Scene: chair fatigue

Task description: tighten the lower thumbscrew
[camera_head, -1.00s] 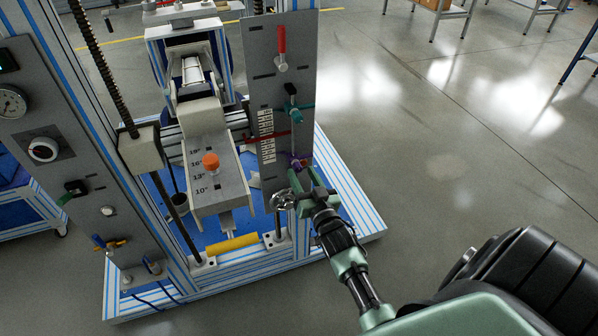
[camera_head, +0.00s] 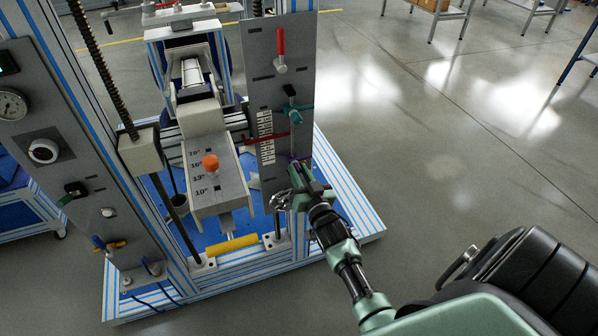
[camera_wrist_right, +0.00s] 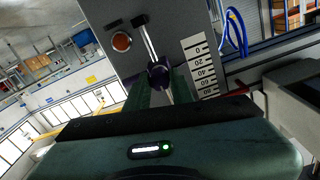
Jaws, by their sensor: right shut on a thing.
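The grey upright panel (camera_head: 262,85) carries a teal thumbscrew (camera_head: 298,107) and, lower down, a small purple thumbscrew (camera_head: 297,159). My right gripper (camera_head: 301,172) reaches the panel's lower part from the front right and largely covers the purple screw. In the right wrist view, the purple knob (camera_wrist_right: 158,75) with its bright metal bar sits between my green fingers (camera_wrist_right: 160,92), which are shut on it. How deep the grip is cannot be told. My left gripper is not in view.
A red pointer (camera_head: 266,136) and a white scale (camera_head: 266,150) sit left of the fingers. A red-handled lever (camera_head: 281,45) is higher on the panel. A grey block with an orange knob (camera_head: 210,161) stands to the left.

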